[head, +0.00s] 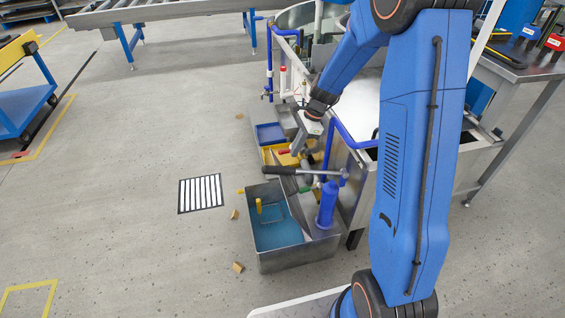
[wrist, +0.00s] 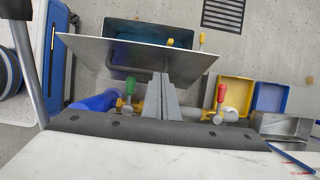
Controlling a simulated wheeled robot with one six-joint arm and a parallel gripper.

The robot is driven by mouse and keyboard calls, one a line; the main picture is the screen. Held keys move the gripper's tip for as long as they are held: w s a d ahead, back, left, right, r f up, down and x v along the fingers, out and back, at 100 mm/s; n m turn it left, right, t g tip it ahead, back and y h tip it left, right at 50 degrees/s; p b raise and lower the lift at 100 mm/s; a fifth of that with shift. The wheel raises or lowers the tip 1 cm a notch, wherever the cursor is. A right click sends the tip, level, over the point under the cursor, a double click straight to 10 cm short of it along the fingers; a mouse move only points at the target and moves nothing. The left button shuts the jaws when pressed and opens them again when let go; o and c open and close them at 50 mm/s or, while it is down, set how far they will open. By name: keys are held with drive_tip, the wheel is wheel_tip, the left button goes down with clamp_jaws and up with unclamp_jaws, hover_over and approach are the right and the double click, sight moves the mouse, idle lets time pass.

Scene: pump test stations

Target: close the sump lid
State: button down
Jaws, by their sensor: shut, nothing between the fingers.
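The sump (head: 270,262) is an open grey metal box on the floor with blue liquid inside. Its grey lid (head: 294,203) stands raised along the right side, beside the blue pump cylinder. In the wrist view the lid (wrist: 120,55) is a broad grey panel, with the dark sump opening (wrist: 135,30) beyond its top edge. My gripper (head: 297,148) is shut and empty, above and beyond the lid on the bench side. In the wrist view its fingertips (wrist: 160,76) overlap the lid's lower part; I cannot tell whether they touch.
A black-gripped lever (head: 285,170) crosses above the sump near the blue cylinder (head: 327,205). Green (wrist: 130,86) and red (wrist: 221,93) valve handles flank my fingers. Yellow (wrist: 236,91) and blue (wrist: 270,97) bins stand beyond. The floor left of the sump is mostly clear, with a drain grate (head: 201,194).

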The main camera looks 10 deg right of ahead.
sight(277, 164)
drive_tip(key=x, duration=0.4)
drive_tip(key=shift+a+f, duration=0.2)
drive_tip(key=shift+f, duration=0.2)
drive_tip(key=shift+a+f, duration=0.3)
drive_tip(key=shift+a, duration=0.55)
drive_tip(key=shift+a+f, duration=0.3)
drive_tip(key=shift+a, duration=0.55)
drive_tip(key=shift+a, duration=0.15)
drive_tip(key=shift+a+f+h, duration=0.3)
drive_tip(key=shift+a+h, duration=0.1)
drive_tip(key=shift+a, duration=0.5)
drive_tip(key=a+f+h, duration=0.5)
drive_tip(key=a+f, duration=1.1)
drive_tip(key=f, duration=0.4)
drive_tip(key=shift+f, duration=0.4)
